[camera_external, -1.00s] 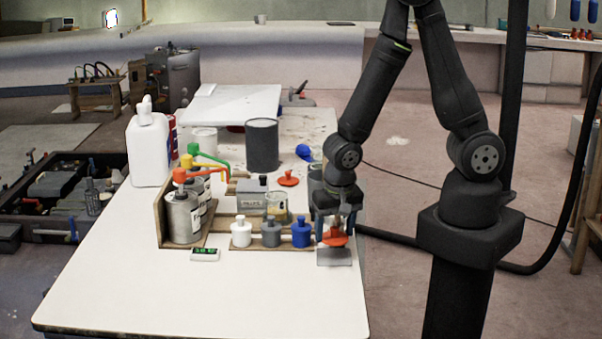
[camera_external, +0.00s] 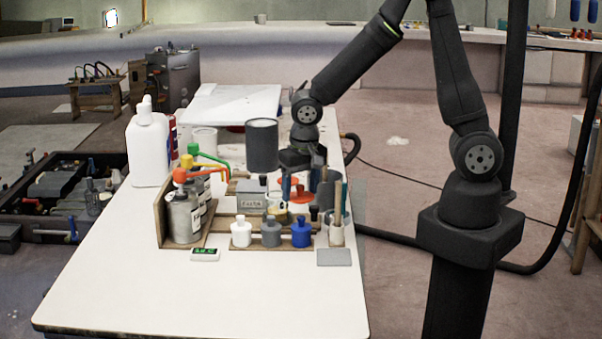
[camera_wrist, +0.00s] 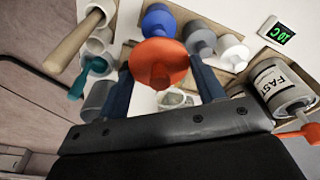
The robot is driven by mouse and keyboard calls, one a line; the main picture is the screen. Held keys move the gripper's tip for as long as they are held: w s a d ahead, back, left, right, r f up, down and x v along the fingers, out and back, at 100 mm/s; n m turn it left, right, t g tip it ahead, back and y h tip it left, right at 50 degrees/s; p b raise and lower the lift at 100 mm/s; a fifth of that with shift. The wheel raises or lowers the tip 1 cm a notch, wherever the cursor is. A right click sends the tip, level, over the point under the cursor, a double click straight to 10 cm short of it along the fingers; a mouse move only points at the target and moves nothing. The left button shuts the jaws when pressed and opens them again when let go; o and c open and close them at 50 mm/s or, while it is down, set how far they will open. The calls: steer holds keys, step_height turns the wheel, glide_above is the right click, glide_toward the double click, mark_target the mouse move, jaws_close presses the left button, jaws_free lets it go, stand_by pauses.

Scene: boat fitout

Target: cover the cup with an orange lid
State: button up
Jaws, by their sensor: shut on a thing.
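My gripper (camera_external: 298,192) is shut on an orange lid with a knob (camera_wrist: 158,62), which shows between the two blue fingers in the wrist view. In the external view the orange lid (camera_external: 300,196) is raised off the table at the back of the bottle row. A clear cup with yellowish contents (camera_external: 279,211) stands just left of and below the lid in the picture. In the wrist view the cup's rim seems to show partly behind the lid, mostly hidden. I cannot tell the exact gap between lid and cup.
White, grey and blue bottles (camera_external: 301,233) stand in a front row. A holder with sticks (camera_external: 337,232) is at the right, near a bare grey pad (camera_external: 334,257). Pump cans (camera_external: 184,216) stand left, a dark grey can (camera_external: 262,146) behind.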

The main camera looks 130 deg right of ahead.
steer(key=s+d+r+n, duration=0.2)
steer(key=s+d+n, duration=0.1)
steer(key=d, duration=0.9)
steer(key=shift+t, duration=0.3)
steer(key=shift+w+a+f, duration=0.1)
steer(key=shift+f, duration=1.1)
steer(key=shift+a+f, duration=0.1)
steer(key=shift+f, duration=1.05)
steer(key=shift+f, duration=0.45)
steer(key=o, duration=1.3)
steer(key=shift+r, duration=2.5)
